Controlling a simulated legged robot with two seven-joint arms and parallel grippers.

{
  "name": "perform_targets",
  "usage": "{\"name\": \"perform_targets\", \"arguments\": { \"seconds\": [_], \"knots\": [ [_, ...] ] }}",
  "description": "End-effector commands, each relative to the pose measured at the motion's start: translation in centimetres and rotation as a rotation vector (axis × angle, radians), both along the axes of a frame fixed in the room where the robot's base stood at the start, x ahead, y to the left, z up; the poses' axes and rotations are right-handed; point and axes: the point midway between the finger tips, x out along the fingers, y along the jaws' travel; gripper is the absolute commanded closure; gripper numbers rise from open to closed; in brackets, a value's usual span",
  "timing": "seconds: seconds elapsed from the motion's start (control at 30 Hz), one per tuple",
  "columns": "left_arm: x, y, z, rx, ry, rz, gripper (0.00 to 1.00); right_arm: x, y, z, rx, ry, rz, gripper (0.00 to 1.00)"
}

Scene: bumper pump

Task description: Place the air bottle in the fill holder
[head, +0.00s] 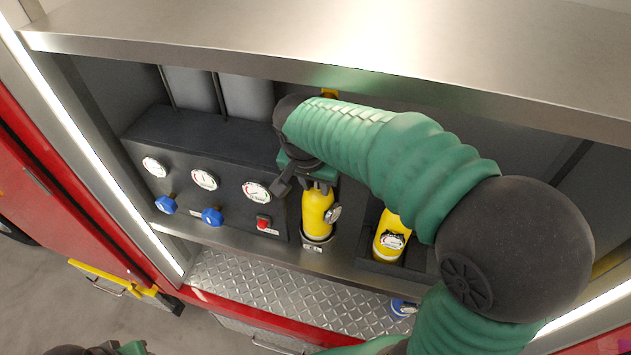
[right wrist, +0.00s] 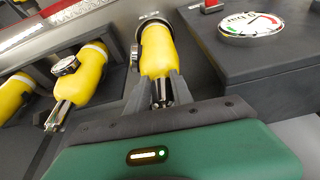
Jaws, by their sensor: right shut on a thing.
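A yellow air bottle (head: 316,205) with a round gauge stands roughly upright in the head view. Its lower end is inside the metal ring of the fill holder (head: 318,240); how deep it sits is hidden. My right gripper (head: 318,184) is shut on the valve end of this bottle, from above. In the right wrist view, the bottle (right wrist: 156,52) extends away from the fingers of my right gripper (right wrist: 162,92), and its far end meets the holder ring (right wrist: 152,20). My left gripper's fingers do not show.
Another yellow bottle (head: 390,238) stands in a dark rack to the right; two yellow bottles show at left in the wrist view. A dark panel (head: 185,200) with gauges, blue knobs and a red button (head: 263,223) is left of the holder. A metal shelf (head: 330,50) overhangs above.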

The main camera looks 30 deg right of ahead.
Motion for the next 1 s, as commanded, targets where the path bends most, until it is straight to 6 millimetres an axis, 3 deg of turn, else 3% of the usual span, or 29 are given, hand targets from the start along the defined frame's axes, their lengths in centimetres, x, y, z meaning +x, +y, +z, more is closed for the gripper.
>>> {"name": "perform_targets", "arguments": {
  "seconds": [0.13,0.17,0.3,0.63,0.8,1.0],
  "knots": [
    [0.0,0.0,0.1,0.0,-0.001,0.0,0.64,0.1,0.0,0.2,0.0,-0.003,0.0,1.0],
    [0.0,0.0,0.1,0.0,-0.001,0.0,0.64,0.0,0.0,0.0,0.0,0.003,-0.001,0.69],
    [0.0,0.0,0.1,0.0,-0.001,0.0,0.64,0.0,0.0,0.0,0.0,0.003,-0.001,0.51],
    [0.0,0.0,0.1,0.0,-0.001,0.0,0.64,0.0,0.1,0.2,0.001,0.002,0.0,0.51],
    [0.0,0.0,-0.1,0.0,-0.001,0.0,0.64,-0.4,0.7,2.9,0.0,-0.004,0.0,0.51],
    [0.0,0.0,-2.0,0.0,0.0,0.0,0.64,-4.1,5.4,2.5,0.0,0.0,0.006,0.51]
  ]
}}
